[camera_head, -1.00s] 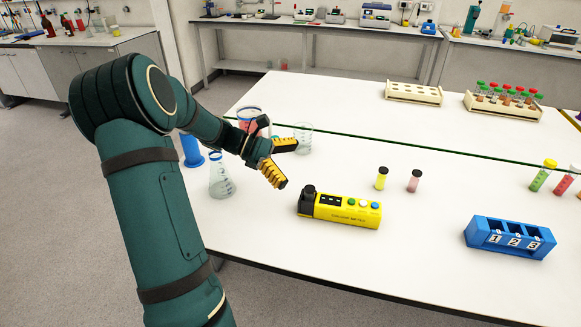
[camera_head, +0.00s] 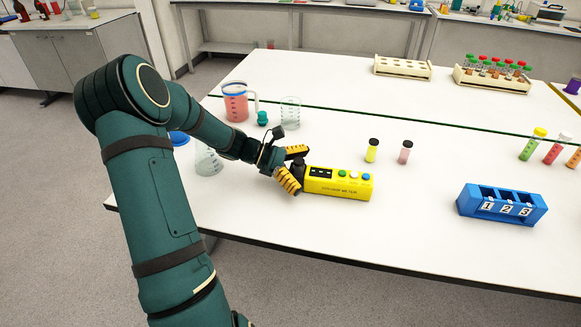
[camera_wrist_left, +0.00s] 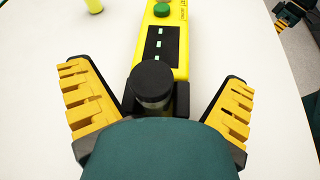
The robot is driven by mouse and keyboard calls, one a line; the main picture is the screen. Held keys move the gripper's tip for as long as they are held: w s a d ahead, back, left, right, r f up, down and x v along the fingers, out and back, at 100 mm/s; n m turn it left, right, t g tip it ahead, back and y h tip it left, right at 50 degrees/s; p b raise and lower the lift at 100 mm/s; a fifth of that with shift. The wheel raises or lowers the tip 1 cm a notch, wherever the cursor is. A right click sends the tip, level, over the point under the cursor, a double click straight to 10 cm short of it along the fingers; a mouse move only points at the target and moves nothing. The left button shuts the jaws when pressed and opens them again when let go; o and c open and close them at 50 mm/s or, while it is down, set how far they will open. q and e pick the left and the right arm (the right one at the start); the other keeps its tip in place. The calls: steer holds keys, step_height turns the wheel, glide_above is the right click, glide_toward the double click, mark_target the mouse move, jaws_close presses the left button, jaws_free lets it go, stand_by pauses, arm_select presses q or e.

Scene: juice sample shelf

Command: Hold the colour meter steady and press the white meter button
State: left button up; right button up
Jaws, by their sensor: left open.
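The yellow colour meter (camera_head: 338,190) lies on the white table, with a dark display panel and a row of green, white and blue buttons. The white meter button (camera_head: 354,174) is the middle one; it is out of frame in the left wrist view, where a green button (camera_wrist_left: 162,10) shows. A black-capped round part (camera_wrist_left: 152,82) stands at the meter's near end. My left gripper (camera_head: 298,170) is open, its yellow fingers on either side of that end, apart from it in the left wrist view. Part of my right gripper (camera_wrist_left: 288,18) shows at that view's top right corner.
A yellow vial (camera_head: 371,151) and a pink vial (camera_head: 404,153) stand behind the meter. A blue numbered rack (camera_head: 502,206) is to the right. A jug (camera_head: 236,104), a beaker (camera_head: 290,112) and a flask (camera_head: 208,160) stand near my left arm. The table front is clear.

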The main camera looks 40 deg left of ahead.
arm_select(q)
steer(key=shift+w+d+f, duration=0.1)
steer(key=shift+w+d, duration=0.15)
steer(key=shift+d, duration=0.1)
arm_select(e)
steer(key=shift+f, duration=0.1)
arm_select(q)
steer(key=c, duration=1.4)
steer(key=shift+s+f, duration=0.1)
arm_select(e)
steer(key=c, duration=1.6)
